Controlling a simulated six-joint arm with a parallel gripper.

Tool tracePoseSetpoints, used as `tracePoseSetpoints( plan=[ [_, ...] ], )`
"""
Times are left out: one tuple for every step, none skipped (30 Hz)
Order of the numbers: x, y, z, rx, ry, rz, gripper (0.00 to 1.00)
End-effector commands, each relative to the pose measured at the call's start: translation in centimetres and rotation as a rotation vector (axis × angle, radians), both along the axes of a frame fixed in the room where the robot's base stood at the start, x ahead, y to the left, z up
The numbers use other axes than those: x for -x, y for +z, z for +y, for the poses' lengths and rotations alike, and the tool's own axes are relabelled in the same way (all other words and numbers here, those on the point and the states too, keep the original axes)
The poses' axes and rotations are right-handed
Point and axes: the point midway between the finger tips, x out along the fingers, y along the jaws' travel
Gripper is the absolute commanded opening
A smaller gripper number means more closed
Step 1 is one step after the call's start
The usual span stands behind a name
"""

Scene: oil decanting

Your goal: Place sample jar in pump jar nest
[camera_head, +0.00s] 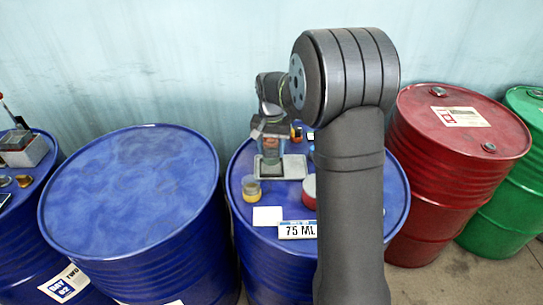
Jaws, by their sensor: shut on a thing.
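My gripper (270,135) is small in the picture, above the middle blue drum, pointing down. It is shut on a small clear jar-like thing with a reddish-brown part (270,149), which I take to be the sample jar; the fingers partly hide it. It is over the left part of a pale grey plate (293,167), which may be the base of the pump jar nest. I cannot tell whether the jar touches it. A small jar with yellow contents (251,190) stands apart, at the plate's front left.
The blue drum top (262,239) carries a white card (267,216), a "75 ML" sign (297,230) and a red-sided round container (309,189), partly behind my arm. An empty-topped blue drum (130,190) stands left, a red drum (445,165) right.

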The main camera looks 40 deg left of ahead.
Motion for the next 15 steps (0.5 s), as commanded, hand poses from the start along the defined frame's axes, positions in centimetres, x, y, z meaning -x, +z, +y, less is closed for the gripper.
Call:
tracePoseSetpoints(
  plan=[
    [0.0, -0.7, -0.1, 0.002, 0.0, 0.001, 0.22],
    [0.0, -1.2, -0.1, 0.002, 0.0, 0.002, 0.22],
    [0.0, -1.9, -0.1, 0.004, 0.0, 0.002, 0.22],
    [0.0, -2.3, -0.1, 0.002, 0.0, 0.002, 0.22],
    [0.0, -2.7, -0.1, 0.002, 0.0, 0.002, 0.22],
    [0.0, -3.1, -0.1, 0.002, 0.0, 0.001, 0.22],
    [0.0, -3.3, -0.1, 0.001, 0.0, 0.0, 0.22],
    [0.0, -3.4, -0.1, 0.001, 0.0, 0.001, 0.22],
    [0.0, -3.4, 0.0, 0.0, 0.0, 0.0, 0.22],
    [0.0, -3.4, 0.0, -0.001, 0.0, -0.001, 0.22],
    [0.0, -3.4, 0.0, 0.0, 0.0, 0.0, 0.22],
    [0.0, -3.4, 0.0, 0.0, 0.0, 0.0, 0.22],
    [0.0, -3.4, -0.1, 0.0, 0.0, 0.0, 0.22],
    [0.0, -3.4, -0.1, 0.0, 0.0, 0.0, 0.22],
    [0.0, -3.4, -0.1, 0.0, 0.0, 0.0, 0.22]
  ],
)
